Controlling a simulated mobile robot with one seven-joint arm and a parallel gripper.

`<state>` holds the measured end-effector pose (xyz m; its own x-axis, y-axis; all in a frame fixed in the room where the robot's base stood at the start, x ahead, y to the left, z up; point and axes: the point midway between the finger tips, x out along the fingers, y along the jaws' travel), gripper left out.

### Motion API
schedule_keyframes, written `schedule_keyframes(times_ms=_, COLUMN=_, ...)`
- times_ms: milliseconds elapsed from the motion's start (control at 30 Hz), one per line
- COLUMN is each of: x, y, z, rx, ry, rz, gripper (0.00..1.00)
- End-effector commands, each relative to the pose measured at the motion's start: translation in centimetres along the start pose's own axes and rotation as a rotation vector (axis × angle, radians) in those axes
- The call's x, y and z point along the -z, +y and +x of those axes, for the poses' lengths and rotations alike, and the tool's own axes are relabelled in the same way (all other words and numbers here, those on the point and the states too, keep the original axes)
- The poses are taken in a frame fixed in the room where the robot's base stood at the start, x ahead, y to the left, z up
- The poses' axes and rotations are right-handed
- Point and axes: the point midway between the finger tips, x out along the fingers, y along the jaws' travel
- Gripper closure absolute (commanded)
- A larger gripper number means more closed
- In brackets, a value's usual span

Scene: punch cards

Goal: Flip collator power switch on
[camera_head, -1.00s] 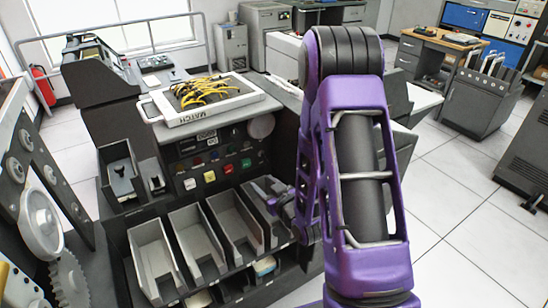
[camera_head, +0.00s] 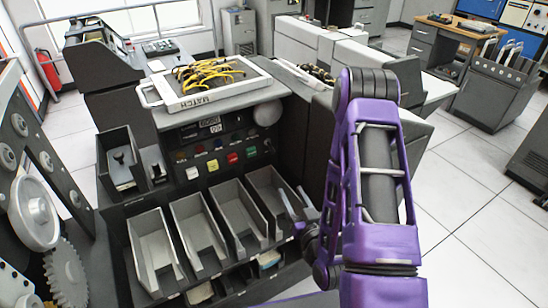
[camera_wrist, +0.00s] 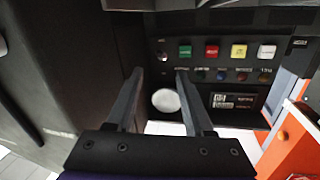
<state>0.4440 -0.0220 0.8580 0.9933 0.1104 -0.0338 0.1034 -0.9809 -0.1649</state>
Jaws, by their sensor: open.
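The collator's dark control panel (camera_head: 215,130) carries a row of coloured buttons. A small pale toggle-like lever, probably the power switch (camera_wrist: 163,56), sits beside the green button in the wrist view; its on or off position is too small to tell. My gripper (camera_head: 294,206) is in front of the panel's right side in the head view, above the rightmost card pocket. In the wrist view my gripper (camera_wrist: 160,73) is open and empty, its fingers pointing at the panel with the lever just beyond the gap between the tips.
A white round knob (camera_head: 266,113) sits at the panel's upper right. The buttons include green (camera_wrist: 185,51), red (camera_wrist: 211,51) and yellow (camera_wrist: 239,51). Grey card pockets (camera_head: 203,232) jut out below. A white MATCH tray (camera_head: 158,97) with yellow wires lies on top.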

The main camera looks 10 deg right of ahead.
Motion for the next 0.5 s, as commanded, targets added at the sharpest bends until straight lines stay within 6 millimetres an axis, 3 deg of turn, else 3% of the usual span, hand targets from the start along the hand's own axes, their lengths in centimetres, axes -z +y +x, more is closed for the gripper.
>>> schedule_keyframes(times_ms=500, x=0.7, y=-0.1, z=3.0, rx=0.0, ry=0.042, rz=0.004, gripper=0.47)
